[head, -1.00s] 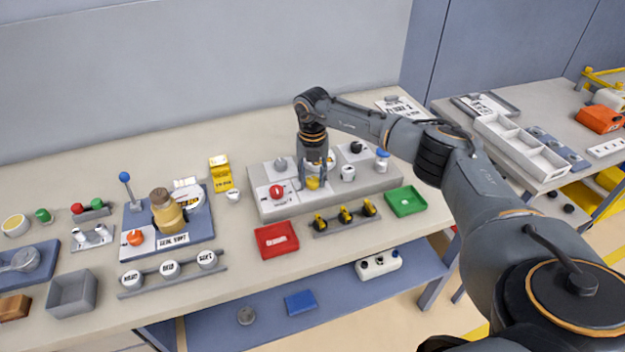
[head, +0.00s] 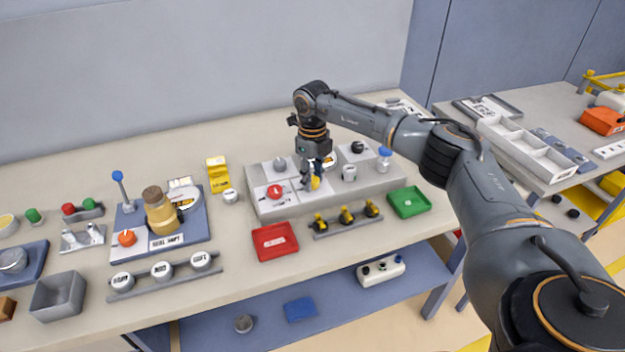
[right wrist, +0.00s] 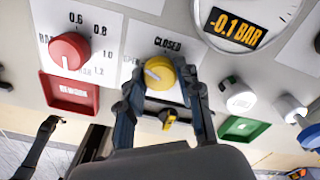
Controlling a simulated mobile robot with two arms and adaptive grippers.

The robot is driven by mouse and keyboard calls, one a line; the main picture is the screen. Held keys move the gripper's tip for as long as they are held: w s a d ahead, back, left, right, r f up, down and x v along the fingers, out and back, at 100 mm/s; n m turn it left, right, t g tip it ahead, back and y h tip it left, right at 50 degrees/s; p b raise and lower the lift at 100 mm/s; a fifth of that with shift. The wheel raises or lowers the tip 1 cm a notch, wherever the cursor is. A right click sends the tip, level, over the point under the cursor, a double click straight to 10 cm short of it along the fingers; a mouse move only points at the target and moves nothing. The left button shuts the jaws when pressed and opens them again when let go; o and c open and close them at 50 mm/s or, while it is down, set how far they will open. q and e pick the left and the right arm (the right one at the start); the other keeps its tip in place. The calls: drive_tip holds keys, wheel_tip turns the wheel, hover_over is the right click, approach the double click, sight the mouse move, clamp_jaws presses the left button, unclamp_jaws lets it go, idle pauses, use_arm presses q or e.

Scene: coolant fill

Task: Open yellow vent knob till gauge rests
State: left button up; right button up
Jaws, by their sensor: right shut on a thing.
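The yellow vent knob (head: 315,184) sits on the grey panel block (head: 272,209), below the gauge. In the right wrist view the knob (right wrist: 158,73) has a pale pointer mark on its left side, and the word CLOSED is printed above it. My right gripper (head: 311,181) points down at the knob; its two fingers (right wrist: 160,88) are shut on the knob's sides. The gauge (right wrist: 238,27) reads -0.1 BAR on its display. In the head view the arm partly hides the gauge (head: 331,159). My left gripper is not in view.
A red knob (right wrist: 69,51) with a numbered scale is left of the yellow one. A red tray (head: 275,241), a rack of yellow-topped pieces (head: 347,222) and a green tray (head: 408,202) lie in front. A white knob (head: 349,172) and a blue-capped piece (head: 384,156) stand to the right.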

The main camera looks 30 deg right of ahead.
sight(313, 179)
drive_tip(key=shift+n+b, duration=0.3)
drive_tip(key=shift+n, duration=0.8)
drive_tip(key=o, duration=1.2)
drive_tip(key=shift+c, duration=0.2)
drive_tip(key=shift+r, duration=0.1)
wheel_tip(313, 179, up, 12)
